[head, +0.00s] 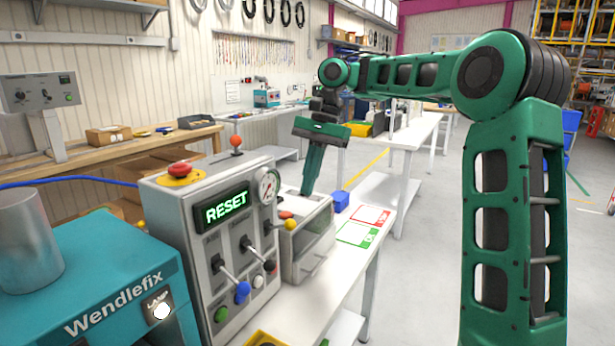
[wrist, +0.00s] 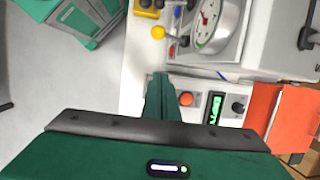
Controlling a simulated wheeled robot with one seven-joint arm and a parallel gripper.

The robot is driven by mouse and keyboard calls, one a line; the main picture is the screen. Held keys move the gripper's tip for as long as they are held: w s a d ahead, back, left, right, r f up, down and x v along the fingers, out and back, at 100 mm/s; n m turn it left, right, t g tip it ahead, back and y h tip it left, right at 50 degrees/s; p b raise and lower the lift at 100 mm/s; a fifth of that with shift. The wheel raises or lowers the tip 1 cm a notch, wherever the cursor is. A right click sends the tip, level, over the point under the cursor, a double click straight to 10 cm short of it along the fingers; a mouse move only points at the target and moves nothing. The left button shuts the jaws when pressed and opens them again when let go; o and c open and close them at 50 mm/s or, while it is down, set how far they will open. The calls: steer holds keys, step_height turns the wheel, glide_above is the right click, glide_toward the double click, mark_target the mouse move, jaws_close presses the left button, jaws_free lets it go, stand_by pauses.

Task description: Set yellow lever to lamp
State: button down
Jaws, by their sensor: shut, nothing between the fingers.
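In the head view, a yellow ball knob (head: 291,224) sticks out at the right side of the grey control cabinet (head: 178,218), below its round gauge. In the wrist view, a yellow knob (wrist: 158,32) on a short stem stands beside a large round gauge, beyond my fingertips. My gripper (head: 307,192) points down over the small grey box right of the cabinet, shut and empty, apart from the yellow knob. Its fingers (wrist: 160,76) show in the wrist view.
The cabinet has a lit RESET display (head: 226,206), a blue-knobbed lever (head: 242,291), a dark-knobbed lever (head: 258,254) and a red mushroom button (head: 179,169).

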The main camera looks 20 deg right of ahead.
steer(key=shift+v, duration=0.8)
steer(key=shift+w+a, duration=0.1)
steer(key=s+d+f+n+h, duration=0.1)
steer(key=s+d+f, duration=0.3)
steer(key=s, duration=0.8)
steer(key=s+d+f+n+h, duration=0.1)
steer(key=s+d+f, duration=0.4)
steer(key=s+f, duration=0.3)
steer(key=s+d+f+n+h, duration=0.1)
steer(key=s+d+f, duration=0.4)
steer(key=s, duration=1.1)
steer(key=shift+f+n+t, duration=0.4)
steer(key=shift+a, duration=0.1)
